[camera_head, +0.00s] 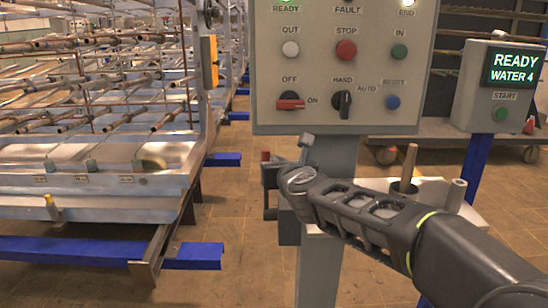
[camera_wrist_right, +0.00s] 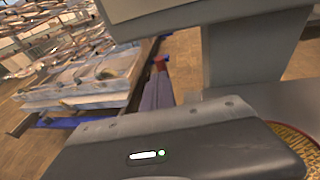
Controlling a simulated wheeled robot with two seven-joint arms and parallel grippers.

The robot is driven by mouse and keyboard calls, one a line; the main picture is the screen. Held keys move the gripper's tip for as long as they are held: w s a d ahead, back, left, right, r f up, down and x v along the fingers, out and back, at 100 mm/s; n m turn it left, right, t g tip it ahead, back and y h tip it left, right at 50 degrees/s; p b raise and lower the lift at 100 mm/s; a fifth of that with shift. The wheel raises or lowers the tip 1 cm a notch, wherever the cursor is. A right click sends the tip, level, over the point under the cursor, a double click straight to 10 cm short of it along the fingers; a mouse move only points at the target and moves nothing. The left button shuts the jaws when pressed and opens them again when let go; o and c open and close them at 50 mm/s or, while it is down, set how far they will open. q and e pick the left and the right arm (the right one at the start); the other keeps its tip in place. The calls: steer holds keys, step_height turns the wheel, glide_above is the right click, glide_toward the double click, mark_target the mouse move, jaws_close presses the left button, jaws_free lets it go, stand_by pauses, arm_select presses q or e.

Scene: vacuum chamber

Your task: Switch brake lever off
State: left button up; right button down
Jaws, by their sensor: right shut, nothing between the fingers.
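A grey control panel (camera_head: 345,60) stands in front of me. A red switch handle (camera_head: 290,104) on it lies horizontally between the OFF label above and the ON label at its right. No label reading brake shows, so I cannot tell whether this is the brake lever. My right gripper (camera_head: 269,178) is shut and empty, below the panel's lower left edge and apart from the red handle. A small red piece (camera_wrist_right: 160,63) shows at the far end of the fingers in the wrist view; whether it belongs to them is unclear. My left gripper is not in view.
A black HAND/AUTO knob (camera_head: 342,103) and several buttons sit close to the red handle. A grey post (camera_head: 322,250) holds the panel. A metal rack (camera_head: 100,120) fills the left, with blue floor beams. A second panel (camera_head: 497,88) reads READY WATER 4.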

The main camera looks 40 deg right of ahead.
steer(key=v, duration=0.3)
steer(key=shift+s+a+f, duration=0.1)
steer(key=shift+s+f, duration=0.05)
stand_by(0.5)
